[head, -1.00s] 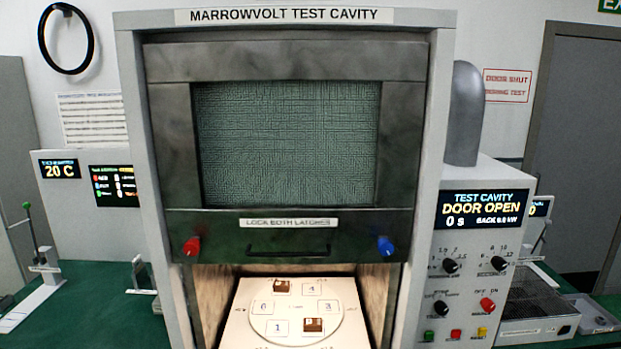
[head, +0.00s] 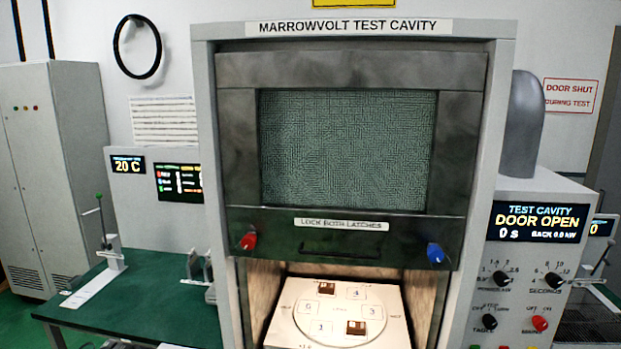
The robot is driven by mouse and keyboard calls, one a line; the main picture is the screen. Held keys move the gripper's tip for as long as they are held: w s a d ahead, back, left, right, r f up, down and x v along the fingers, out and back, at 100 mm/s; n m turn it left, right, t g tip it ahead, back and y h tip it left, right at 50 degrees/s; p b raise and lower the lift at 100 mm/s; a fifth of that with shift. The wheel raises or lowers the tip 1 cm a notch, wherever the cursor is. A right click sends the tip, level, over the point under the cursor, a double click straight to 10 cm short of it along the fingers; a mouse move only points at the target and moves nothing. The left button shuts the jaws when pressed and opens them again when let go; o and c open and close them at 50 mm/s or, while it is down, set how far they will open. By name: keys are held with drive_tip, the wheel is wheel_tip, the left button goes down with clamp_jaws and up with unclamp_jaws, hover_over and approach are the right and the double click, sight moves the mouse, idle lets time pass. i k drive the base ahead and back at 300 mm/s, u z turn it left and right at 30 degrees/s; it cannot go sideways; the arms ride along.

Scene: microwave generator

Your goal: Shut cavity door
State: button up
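The cavity door (head: 348,150) is a grey metal frame around a dark mesh window, raised in the upper part of the test cavity housing (head: 205,130). Below it the cavity stands open. The door's lower bar carries a "LOCK BOTH LATCHES" label, a dark handle (head: 339,252), a red latch knob (head: 248,241) at left and a blue latch knob (head: 435,253) at right. Inside, a white round turntable (head: 338,325) with numbered spots holds two small brown blocks. The control panel display (head: 537,222) reads DOOR OPEN, 0 s. My gripper is not in view.
A green bench (head: 150,300) with white clamp stands (head: 108,262) lies to the left. A grey cabinet (head: 60,170) stands behind it. The control panel with knobs and buttons is right of the cavity. Free floor shows at far left.

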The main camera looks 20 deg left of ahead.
sight(348, 237)
drive_tip(key=u, duration=0.3)
drive_tip(key=k, duration=0.4)
drive_tip(key=u, duration=0.45)
drive_tip(key=i, duration=0.5)
drive_tip(key=z, duration=0.25)
